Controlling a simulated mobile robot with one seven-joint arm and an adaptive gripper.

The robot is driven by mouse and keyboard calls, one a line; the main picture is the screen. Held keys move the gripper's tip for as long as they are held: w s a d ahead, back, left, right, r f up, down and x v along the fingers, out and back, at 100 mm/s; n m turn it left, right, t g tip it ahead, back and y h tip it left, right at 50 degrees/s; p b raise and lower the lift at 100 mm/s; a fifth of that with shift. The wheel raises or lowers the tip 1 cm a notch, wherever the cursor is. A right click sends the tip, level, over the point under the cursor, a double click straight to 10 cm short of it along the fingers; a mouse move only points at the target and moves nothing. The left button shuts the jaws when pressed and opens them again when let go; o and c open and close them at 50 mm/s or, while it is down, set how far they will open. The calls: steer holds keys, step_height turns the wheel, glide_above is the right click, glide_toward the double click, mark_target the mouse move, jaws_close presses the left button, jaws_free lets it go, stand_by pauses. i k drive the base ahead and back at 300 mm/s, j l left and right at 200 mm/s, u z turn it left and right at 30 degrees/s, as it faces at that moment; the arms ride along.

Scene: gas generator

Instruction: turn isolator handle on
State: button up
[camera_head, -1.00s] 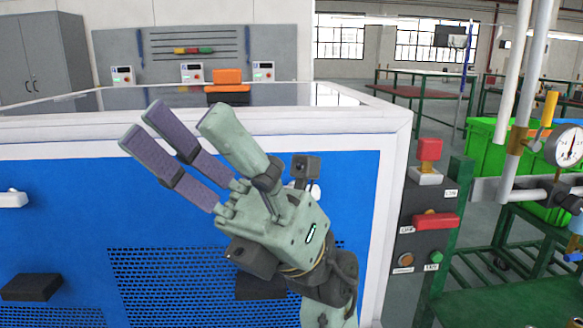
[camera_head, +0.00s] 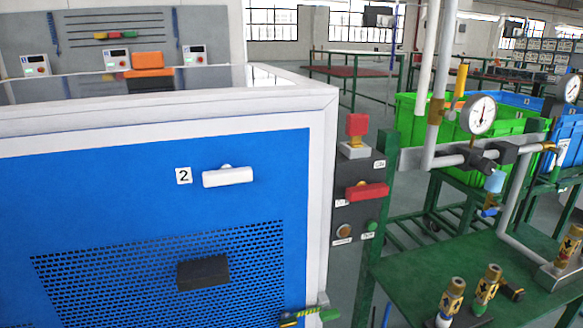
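A dark grey control panel (camera_head: 357,215) stands at the right side of the blue and white cabinet. It bears a red block on a light grey base (camera_head: 357,130) at the top and a red horizontal bar handle (camera_head: 367,191) below it. The small labels are too blurred to read, so I cannot tell for certain which red part is the isolator handle. Below the bar are a brown round knob (camera_head: 344,231) and a green button (camera_head: 371,226). My gripper is not in view, and nothing covers the panel.
The blue cabinet front (camera_head: 120,180) carries a white handle (camera_head: 228,177) beside a "2" label. To the right are a pressure gauge (camera_head: 482,115), grey pipes, green crates (camera_head: 412,122) and a green table (camera_head: 440,270) with several brass-topped fittings. Space directly before the panel looks clear.

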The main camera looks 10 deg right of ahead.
mark_target(363, 191)
steer(key=k+l, duration=0.1)
steer(key=l, duration=0.35)
steer(key=l+u, duration=0.1)
steer(key=l, duration=0.35)
steer(key=k+l, duration=0.15)
steer(key=l, duration=0.3)
steer(key=k+l, duration=0.1)
steer(key=l, duration=0.35)
steer(key=u, duration=0.05)
